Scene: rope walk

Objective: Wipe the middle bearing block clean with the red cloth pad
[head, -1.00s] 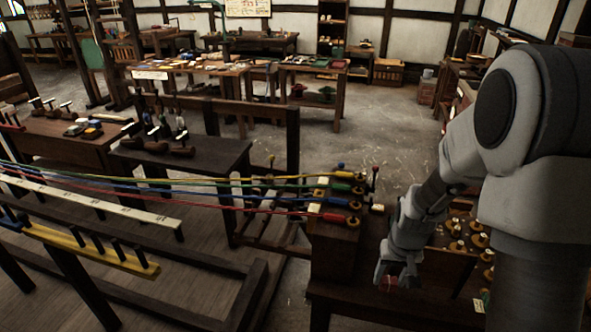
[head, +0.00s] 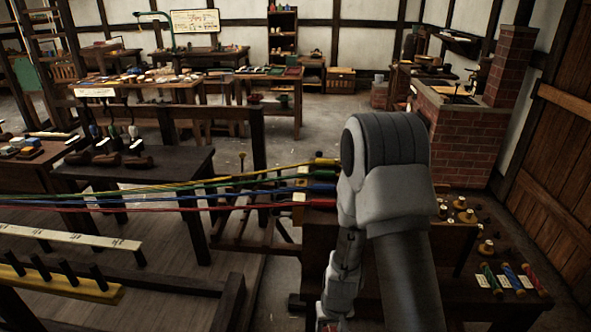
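My gripper (head: 329,325) is at the bottom edge of the head view, low in front of the dark wooden stand, and its tips are partly cut off. A small patch of red, the red cloth pad (head: 328,328), shows between its fingers. The spinning head with its coloured spindles stands behind my arm. A yellow spindle (head: 325,162), a blue spindle (head: 322,188) and a red spindle (head: 321,203) show left of the arm. A pale piece (head: 299,197) shows beside them. My arm hides most of this head, and I cannot make out the middle bearing block.
Taut yellow, green, blue and red strands (head: 180,195) run left from the spindles. Wooden bobbins (head: 465,215) and coloured spools (head: 512,280) lie on the bench to the right. A brick forge (head: 460,145) stands behind.

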